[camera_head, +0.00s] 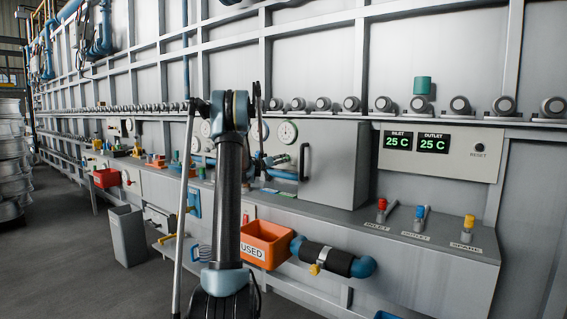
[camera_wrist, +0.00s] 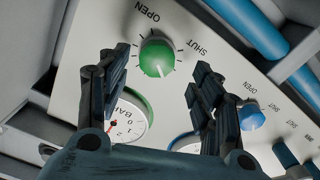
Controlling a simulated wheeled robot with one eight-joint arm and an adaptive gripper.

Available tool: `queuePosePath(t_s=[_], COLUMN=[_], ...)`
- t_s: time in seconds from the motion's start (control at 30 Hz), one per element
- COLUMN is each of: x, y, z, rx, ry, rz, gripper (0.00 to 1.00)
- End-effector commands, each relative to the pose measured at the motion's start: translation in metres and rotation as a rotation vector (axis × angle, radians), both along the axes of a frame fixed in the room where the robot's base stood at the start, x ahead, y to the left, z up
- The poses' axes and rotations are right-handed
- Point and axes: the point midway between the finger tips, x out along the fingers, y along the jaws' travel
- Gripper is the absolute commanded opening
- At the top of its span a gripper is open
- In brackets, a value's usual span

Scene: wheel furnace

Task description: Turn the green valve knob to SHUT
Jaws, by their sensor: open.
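The green valve knob (camera_wrist: 157,54) shows in the wrist view on a pale panel, with tick marks around it. The word OPEN is printed above it in the picture and SHUT to its right. A white mark shows on the knob's lower part, away from both words. My gripper (camera_wrist: 162,59) is open, with one dark finger left of the knob and one right of it. Both fingers appear apart from the knob; their depth relative to it is hard to tell. In the head view my arm covers much of that panel area and I cannot make out the knob.
A blue knob (camera_wrist: 252,116) and a BAR gauge (camera_wrist: 128,120) sit close by on the panel. A blue pipe (camera_wrist: 245,25) runs past the upper right. In the head view, a grey cabinet (camera_head: 336,165) stands right of the arm, and an orange USED bin (camera_head: 265,243) hangs below.

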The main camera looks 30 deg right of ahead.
Motion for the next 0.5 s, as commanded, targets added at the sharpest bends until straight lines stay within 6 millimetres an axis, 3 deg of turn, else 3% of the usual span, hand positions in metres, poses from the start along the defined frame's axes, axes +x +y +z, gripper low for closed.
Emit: queuePosePath(t_s=[0.2, 0.5], x=[0.012, 0.017], y=[-0.029, -0.042], z=[0.000, 0.000], rx=[0.000, 0.000], ry=[0.000, 0.000], rz=[-0.001, -0.001], gripper=[0.59, 0.59])
